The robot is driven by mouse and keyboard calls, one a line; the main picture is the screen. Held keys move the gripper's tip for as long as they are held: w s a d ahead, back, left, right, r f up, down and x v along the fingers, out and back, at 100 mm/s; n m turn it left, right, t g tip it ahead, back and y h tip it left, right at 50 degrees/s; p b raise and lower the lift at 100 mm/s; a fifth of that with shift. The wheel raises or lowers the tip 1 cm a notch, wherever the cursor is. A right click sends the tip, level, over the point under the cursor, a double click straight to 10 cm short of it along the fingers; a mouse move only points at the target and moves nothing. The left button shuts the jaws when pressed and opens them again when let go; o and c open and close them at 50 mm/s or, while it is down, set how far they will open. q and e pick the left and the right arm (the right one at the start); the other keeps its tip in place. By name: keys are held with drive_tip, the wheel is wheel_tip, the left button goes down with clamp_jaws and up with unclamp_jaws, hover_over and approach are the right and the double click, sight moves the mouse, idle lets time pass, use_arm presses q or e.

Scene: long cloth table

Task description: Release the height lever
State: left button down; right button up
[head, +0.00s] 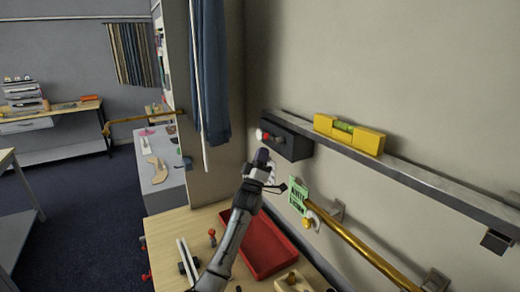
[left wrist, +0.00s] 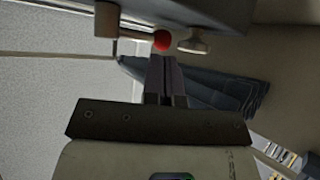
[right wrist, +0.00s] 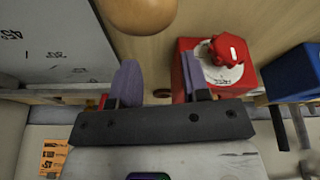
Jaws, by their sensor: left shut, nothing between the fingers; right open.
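A dark box (head: 287,137) is fixed to the wall under the left end of a grey rail, with a red knob and a pale knob on its front. In the left wrist view a red ball (left wrist: 162,41) sits at the end of a short rod under the box, beside a pale knob (left wrist: 195,43). I cannot tell for certain which is the height lever. My left gripper (head: 262,157) is shut and empty just below the box; its fingertips (left wrist: 165,62) point at the red ball, apparently just short of it. My right gripper (right wrist: 158,78) is open and empty, above a wooden surface.
A yellow spirit level (head: 349,134) rests on the wall rail (head: 430,180). A red tray (head: 262,262) lies on the wooden table below, beside a brass rail (head: 365,250) with a green tag (head: 298,195). A red box with a red knob (right wrist: 229,47) stands near my right fingers.

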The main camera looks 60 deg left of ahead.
drive_tip(key=shift+s+a+f+b, duration=0.1)
drive_tip(key=shift+s+f+b, duration=0.05)
drive_tip(key=shift+f+b, duration=0.3)
use_arm(q)
drive_tip(key=v, duration=1.1)
use_arm(e)
drive_tip(key=shift+f, duration=0.1)
use_arm(q)
drive_tip(key=shift+d+r, duration=0.1)
drive_tip(key=shift+d, duration=0.05)
